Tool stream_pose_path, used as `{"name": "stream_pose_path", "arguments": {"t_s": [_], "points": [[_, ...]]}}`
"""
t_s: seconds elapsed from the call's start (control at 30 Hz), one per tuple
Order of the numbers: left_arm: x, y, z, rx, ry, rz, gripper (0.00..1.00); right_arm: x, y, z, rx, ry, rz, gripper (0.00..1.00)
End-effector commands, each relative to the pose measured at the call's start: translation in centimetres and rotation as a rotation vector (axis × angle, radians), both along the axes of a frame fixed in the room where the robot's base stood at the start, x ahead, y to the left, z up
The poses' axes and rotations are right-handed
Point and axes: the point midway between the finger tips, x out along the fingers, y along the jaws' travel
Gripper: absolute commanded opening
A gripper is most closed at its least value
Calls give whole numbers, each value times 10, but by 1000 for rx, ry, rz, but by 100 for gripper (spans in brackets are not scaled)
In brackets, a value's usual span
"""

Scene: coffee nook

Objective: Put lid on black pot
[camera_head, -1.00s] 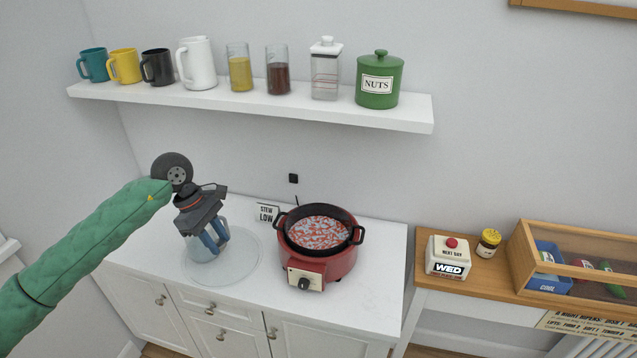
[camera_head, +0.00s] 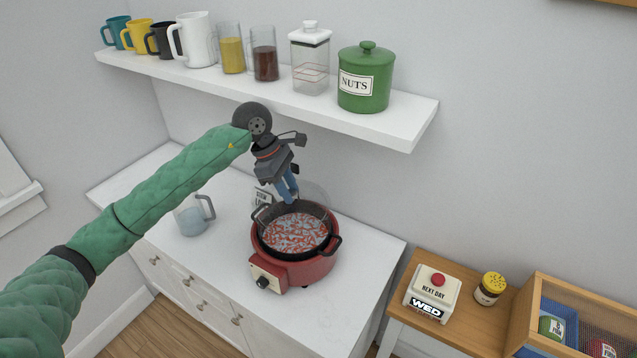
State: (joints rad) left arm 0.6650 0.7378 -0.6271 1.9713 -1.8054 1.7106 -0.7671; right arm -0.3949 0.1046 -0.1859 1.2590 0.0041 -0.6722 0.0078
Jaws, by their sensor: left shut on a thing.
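The black pot (camera_head: 326,246) sits in a red cooker (camera_head: 308,270) on the white counter, open at the top, with red and pale pieces inside. My left gripper (camera_head: 289,193) hangs over the pot's back rim with blue fingers pointing down. It is shut on the clear lid (camera_head: 315,194), a faint see-through disc at the back of the pot. The lid is hard to make out; it looks raised and tilted, and I cannot tell whether it touches the rim. My right gripper is not in view.
A glass jug (camera_head: 190,220) stands on the counter left of the cooker. The shelf (camera_head: 400,122) with mugs and jars overhangs at the back. A side table (camera_head: 462,318) stands right.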

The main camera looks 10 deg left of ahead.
Motion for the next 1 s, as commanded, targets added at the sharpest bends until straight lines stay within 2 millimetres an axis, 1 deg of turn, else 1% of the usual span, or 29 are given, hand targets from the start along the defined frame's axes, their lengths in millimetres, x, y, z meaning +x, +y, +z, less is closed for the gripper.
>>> {"name": "stream_pose_path", "arguments": {"t_s": [0.2,0.37,0.57,0.77,0.8,0.87,1.0], "points": [[0,0,-5,0,0,1,0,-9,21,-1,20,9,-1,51],[0,0,-14,0,1,0,0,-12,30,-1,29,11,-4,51],[0,0,-27,0,1,0,0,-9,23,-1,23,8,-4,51],[0,0,-40,-1,1,0,0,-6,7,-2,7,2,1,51],[0,0,-42,-1,0,-1,0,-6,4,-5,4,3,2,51],[0,0,-44,0,-1,-1,0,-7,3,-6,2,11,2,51],[0,0,-47,0,0,-1,0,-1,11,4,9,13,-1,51]]}}
